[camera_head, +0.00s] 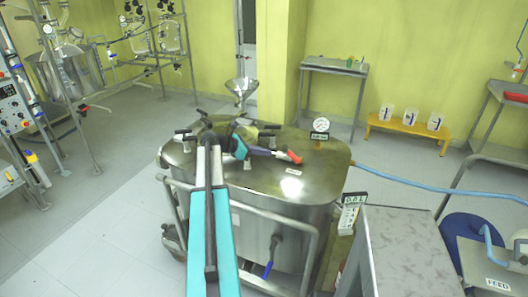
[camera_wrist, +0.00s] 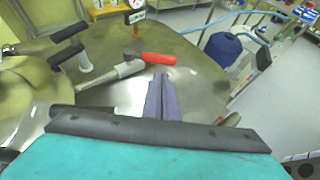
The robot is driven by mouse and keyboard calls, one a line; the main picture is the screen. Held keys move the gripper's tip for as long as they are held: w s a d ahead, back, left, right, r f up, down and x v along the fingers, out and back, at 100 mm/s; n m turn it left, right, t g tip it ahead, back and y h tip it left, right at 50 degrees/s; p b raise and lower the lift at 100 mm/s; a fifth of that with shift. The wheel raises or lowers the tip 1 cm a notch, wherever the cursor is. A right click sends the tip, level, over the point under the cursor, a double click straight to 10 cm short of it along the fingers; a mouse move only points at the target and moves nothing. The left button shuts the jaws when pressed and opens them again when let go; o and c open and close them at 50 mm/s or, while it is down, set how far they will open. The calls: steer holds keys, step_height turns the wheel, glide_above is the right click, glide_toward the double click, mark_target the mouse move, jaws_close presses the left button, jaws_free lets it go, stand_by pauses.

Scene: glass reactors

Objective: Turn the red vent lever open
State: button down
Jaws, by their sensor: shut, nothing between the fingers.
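The red vent lever (camera_head: 293,156) is a short red handle on the end of a grey fitting on top of the steel vessel (camera_head: 322,165). In the wrist view the red lever (camera_wrist: 158,58) points to the right from its grey stem (camera_wrist: 118,72). My gripper (camera_head: 247,150) is over the vessel lid, to the left of the lever in the head view. In the wrist view its purple fingers (camera_wrist: 161,78) are shut and empty, with the tips just below the lever. I cannot tell whether they touch it. My arm hides part of the lid.
A pressure gauge (camera_head: 320,127) stands on the lid behind the lever. Black-handled clamps (camera_wrist: 67,33) lie to the left in the wrist view. A grey cabinet (camera_head: 410,245) and a blue hose (camera_head: 430,187) are at the right.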

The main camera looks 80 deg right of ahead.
steer(key=p, duration=0.4)
glide_toward(292, 157)
steer(key=x, duration=0.5)
steer(key=shift+d, duration=0.1)
steer(key=shift+s+d+f, duration=0.3)
steer(key=shift+s+f, duration=0.1)
steer(key=shift+s, duration=0.05)
steer(key=shift+w, duration=0.1)
steer(key=shift+n+h, duration=0.3)
